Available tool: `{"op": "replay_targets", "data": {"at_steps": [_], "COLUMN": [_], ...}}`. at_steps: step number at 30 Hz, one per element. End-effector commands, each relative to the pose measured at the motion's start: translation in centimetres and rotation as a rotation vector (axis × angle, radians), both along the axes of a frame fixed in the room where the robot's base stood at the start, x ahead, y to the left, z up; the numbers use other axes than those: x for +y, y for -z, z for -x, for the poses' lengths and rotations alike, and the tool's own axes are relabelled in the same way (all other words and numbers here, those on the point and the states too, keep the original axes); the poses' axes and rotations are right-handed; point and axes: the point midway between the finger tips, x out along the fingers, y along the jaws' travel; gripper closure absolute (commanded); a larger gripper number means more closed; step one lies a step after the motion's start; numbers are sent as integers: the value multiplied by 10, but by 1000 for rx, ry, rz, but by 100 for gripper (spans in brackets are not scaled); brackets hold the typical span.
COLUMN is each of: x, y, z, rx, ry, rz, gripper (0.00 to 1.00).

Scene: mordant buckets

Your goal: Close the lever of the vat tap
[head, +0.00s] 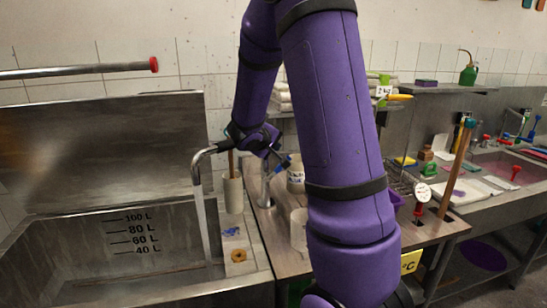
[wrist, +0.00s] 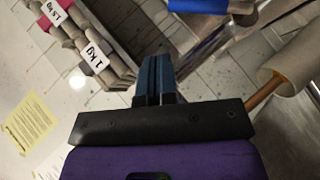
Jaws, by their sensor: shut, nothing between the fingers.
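The vat (head: 110,235) is the steel tank at the left of the head view, with litre marks on its inside wall. A bent metal pipe (head: 199,165) rises at its right side. A bright blue sleeve (head: 284,162), which looks like the tap lever's grip, shows just beyond my gripper (head: 277,156). In the wrist view a blue sleeve (wrist: 197,18) lies near metal parts at the top. My gripper's dark blue fingers (wrist: 152,68) are together and empty, apart from the sleeve in that picture. The tap body is partly hidden behind my arm.
A beige cylinder (head: 233,195) with a wooden stick stands beside the pipe; it also shows in the wrist view (wrist: 292,65). White containers (head: 296,172) stand behind my arm. Weight-marked bags (wrist: 92,55) lie on a shelf. A red-tipped bar (head: 120,68) spans the upper left.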

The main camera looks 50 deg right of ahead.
Motion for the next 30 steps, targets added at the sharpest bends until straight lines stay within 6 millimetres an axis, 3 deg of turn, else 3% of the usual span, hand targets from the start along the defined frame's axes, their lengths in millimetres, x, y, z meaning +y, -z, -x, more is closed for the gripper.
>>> {"op": "replay_targets", "data": {"at_steps": [6, 11, 30], "x": [22, 22, -49], "y": [4, 8, 60], "z": [-2, -3, -17], "rx": [-88, -102, -102], "ry": [117, 140, 140], "rz": [-129, -153, -151], "gripper": [100, 100, 100]}}
